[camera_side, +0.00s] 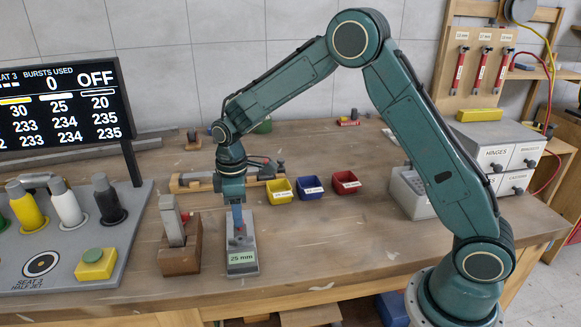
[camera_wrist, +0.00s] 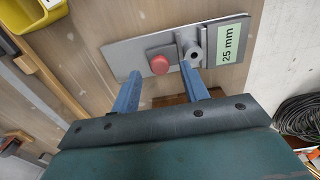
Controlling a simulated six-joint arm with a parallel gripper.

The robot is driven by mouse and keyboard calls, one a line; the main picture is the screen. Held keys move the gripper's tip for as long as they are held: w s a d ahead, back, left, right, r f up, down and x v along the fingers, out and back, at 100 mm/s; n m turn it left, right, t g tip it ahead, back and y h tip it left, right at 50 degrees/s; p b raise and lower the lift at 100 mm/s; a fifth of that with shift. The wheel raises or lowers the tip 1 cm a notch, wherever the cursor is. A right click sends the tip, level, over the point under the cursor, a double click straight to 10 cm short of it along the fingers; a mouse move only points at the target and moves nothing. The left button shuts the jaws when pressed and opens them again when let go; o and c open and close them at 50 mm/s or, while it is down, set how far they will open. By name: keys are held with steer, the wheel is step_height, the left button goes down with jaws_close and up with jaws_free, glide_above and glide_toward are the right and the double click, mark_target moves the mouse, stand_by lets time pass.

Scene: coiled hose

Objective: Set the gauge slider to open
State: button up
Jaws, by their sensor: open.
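The gauge (camera_side: 243,267) is a flat grey plate on the bench with a pale green "25 mm" label at its near end. It also shows in the wrist view (camera_wrist: 214,28), with a round red knob (camera_wrist: 160,64) on a grey block and a small round metal boss (camera_wrist: 195,54) between knob and label. My gripper (camera_side: 238,226) is pointed down over the gauge. In the wrist view my gripper (camera_wrist: 160,74) has its two blue fingers apart, one on each side of the red knob in the picture. I cannot tell whether they touch anything.
A wooden block (camera_side: 181,258) with a grey upright piece stands close left of the gauge. Yellow (camera_side: 281,189), blue (camera_side: 311,188) and red (camera_side: 346,183) bins stand behind. A panel with bottles (camera_side: 65,205) is at far left, below a display (camera_side: 65,105) reading OFF. The bench right of the gauge is clear.

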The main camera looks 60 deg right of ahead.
steer(key=shift+f, duration=0.85)
jaws_close()
steer(key=shift+w+d, duration=1.45)
steer(key=shift+r, duration=0.1)
steer(key=shift+c, duration=0.8)
jaws_free()
steer(key=shift+d, duration=0.1)
steer(key=shift+o, duration=0.8)
